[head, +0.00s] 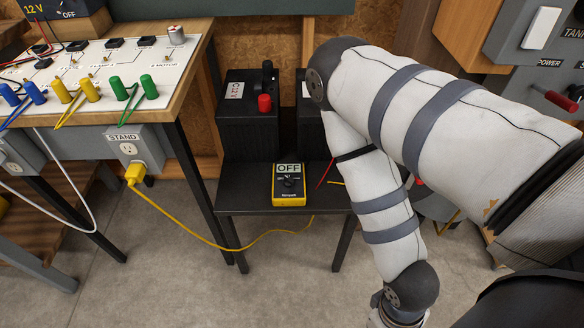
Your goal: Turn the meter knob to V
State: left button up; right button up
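The meter (289,187) is a small yellow and black box lying on a low black stand in the middle of the head view. Its display reads OFF. The dark round knob (289,182) is on its face below the display; its exact pointer direction is too small to tell. A red lead and a yellow lead run near its right side. My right arm comes in from the right and bends down past the stand; its gripper is below the picture edge. My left arm and gripper are not in view.
Black boxes (249,120) stand behind the meter, one with a red knob (264,103). A workbench (140,75) with colored plugs is at the left. A yellow cord (200,238) runs from the STAND outlet (128,149) to the stand. Floor in front is clear.

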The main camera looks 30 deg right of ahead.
aim_at(288, 182)
jog(key=i+l+z, duration=0.1)
jog(key=z, duration=0.4)
jog(key=i+z, duration=0.15)
jog(key=z, duration=0.35)
jog(key=i+z, duration=0.15)
jog(key=z, duration=0.35)
